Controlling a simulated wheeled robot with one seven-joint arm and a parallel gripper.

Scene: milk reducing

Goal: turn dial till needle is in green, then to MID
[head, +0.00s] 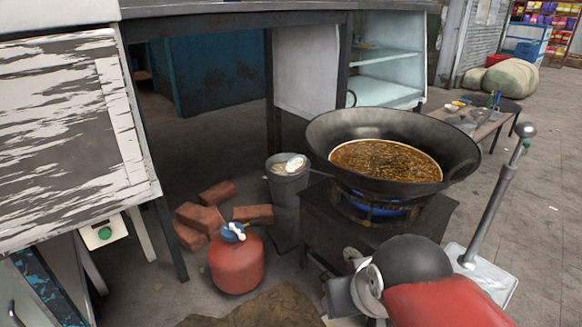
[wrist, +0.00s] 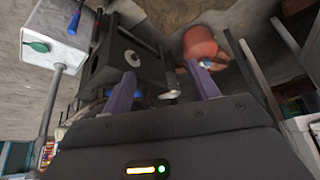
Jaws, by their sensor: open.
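My gripper (wrist: 158,70) shows in the wrist view as two purple fingers, apart with nothing between them. Beyond them is the black stove (wrist: 105,65), with a pale round dial (wrist: 132,58) on its face. The dial looks close to the left fingertip, but I cannot tell whether they touch. The dial's markings and any needle are too small to read. In the head view the stove (head: 345,235) stands below a wok (head: 325,128), and the fingers cannot be made out.
A red gas cylinder (head: 236,265) stands left of the stove, near bricks (head: 188,238) and a bucket (head: 289,188). A pale box with a green lever (wrist: 60,28) and a pole is at left in the wrist view. A green button panel (head: 104,233) hangs at left.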

